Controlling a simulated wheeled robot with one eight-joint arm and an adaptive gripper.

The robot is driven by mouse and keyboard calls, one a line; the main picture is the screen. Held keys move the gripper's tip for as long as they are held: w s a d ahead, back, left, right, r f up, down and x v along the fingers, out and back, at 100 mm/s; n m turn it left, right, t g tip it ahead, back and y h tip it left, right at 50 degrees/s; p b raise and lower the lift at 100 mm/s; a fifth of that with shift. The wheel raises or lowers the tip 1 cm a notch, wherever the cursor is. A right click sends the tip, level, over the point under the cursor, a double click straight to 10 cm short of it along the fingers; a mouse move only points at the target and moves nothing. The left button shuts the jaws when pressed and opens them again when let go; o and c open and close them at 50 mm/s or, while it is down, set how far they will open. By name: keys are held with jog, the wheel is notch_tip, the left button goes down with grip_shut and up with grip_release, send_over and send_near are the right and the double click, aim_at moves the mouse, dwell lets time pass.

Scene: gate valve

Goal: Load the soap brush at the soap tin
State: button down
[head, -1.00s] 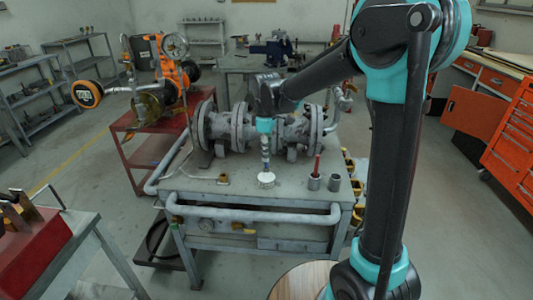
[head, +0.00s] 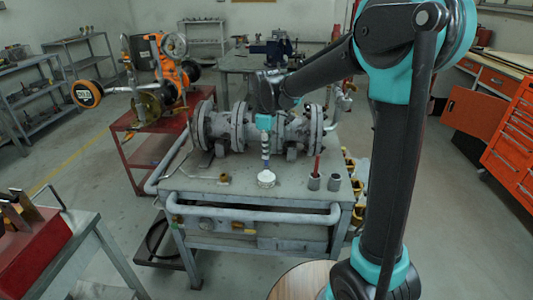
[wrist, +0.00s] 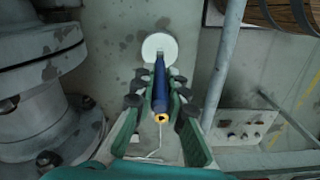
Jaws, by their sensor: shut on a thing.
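The soap tin (head: 267,184) is a small round white thing on the grey bench near its front edge. It also shows as a white disc in the wrist view (wrist: 160,40). My gripper (head: 265,150) points straight down above it. In the wrist view its fingers (wrist: 154,88) are shut on the soap brush (wrist: 160,86), which has a blue handle with a yellow end. The brush is upright and its lower end is at the tin. I cannot tell whether the bristles touch the soap.
A grey flanged gate valve (head: 240,128) lies behind the tin on the bench (head: 210,189). Two grey cups (head: 314,181) (head: 334,182) stand to the right, one holding a red-handled tool. A small brass fitting (head: 224,179) lies to the left.

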jog(key=shift+r, duration=3)
